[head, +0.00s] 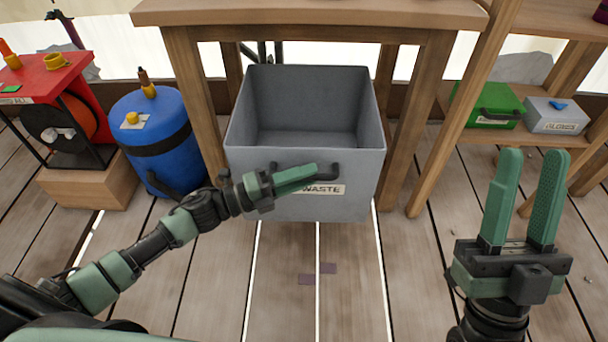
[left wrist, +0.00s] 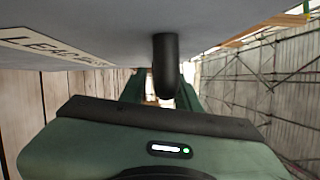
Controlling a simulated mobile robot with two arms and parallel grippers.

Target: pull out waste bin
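The grey waste bin (head: 255,205) stands open-topped and empty on the floor, between the legs of a wooden table. In the left wrist view, one end of the handle (left wrist: 166,65) stands out from the bin face, in line with the gap between my fingers, which look apart. Whether they touch the handle is unclear. My right gripper (head: 531,190) is open and empty, right of the bin.
The wooden table (head: 310,14) overhangs the bin's back, with legs close on both sides. A blue drum (head: 155,130) and red machine (head: 60,80) stand left. A green box (head: 490,105) and grey box (head: 555,115) sit on the right shelf. The plank floor before the bin is clear.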

